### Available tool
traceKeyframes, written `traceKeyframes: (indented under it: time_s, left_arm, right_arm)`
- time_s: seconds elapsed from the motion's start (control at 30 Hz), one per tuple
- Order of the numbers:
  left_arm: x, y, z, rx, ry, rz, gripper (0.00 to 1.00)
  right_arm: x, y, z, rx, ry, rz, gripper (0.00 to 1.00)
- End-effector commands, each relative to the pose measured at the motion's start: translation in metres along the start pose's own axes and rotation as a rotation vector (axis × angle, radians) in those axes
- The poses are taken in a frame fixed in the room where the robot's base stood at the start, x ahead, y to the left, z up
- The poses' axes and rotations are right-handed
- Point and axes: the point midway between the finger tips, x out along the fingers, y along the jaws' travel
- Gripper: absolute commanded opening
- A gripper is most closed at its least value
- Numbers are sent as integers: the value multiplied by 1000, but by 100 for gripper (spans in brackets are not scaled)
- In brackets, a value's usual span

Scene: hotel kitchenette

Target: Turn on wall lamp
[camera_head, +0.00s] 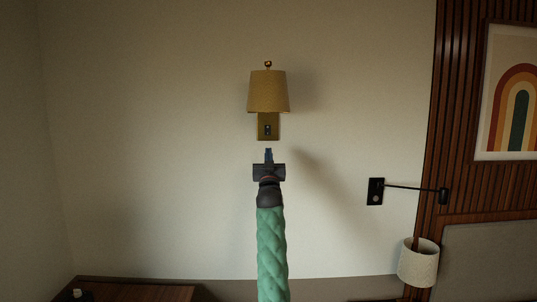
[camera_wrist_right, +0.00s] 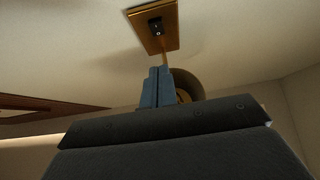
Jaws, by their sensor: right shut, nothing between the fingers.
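The wall lamp (camera_head: 268,92) has a yellow-brown shade and hangs on the wall at the upper middle of the head view. Below the shade is its brass backplate (camera_head: 261,119) with a small dark switch (camera_head: 268,129). In the right wrist view the backplate (camera_wrist_right: 143,22) and the black rocker switch (camera_wrist_right: 155,27) show at the top. My right gripper (camera_head: 268,151) is shut and empty, pointing up just below the backplate in the head view. Its blue fingers (camera_wrist_right: 157,87) are apart from the switch in the wrist view. My left gripper is not in view.
A second lamp with a black swing arm (camera_head: 405,187) and a pale shade (camera_head: 418,263) is at the right. A wooden surface (camera_head: 135,292) lies at the lower left. Slatted panelling and a framed rainbow picture (camera_head: 513,95) are at the far right. The wall around the lamp is bare.

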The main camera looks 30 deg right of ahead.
Motion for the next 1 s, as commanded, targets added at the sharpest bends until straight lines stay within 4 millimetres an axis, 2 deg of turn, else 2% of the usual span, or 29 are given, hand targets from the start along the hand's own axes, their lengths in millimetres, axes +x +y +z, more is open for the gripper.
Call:
traceKeyframes:
  time_s: [0.03, 0.2, 0.5, 0.8, 1.0]
  left_arm:
    - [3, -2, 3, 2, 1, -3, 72]
    - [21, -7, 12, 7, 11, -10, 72]
    - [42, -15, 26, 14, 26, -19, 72]
    - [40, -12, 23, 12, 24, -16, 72]
    - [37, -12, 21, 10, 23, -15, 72]
  right_arm:
    - [12, 0, -4, 0, 1, 1, 0]
    - [40, 1, -3, -1, 0, 1, 0]
    - [78, 0, -2, -1, 0, 1, 0]
    - [97, 1, 22, 0, -1, 1, 0]
    - [103, 0, 28, 0, 0, 0, 0]
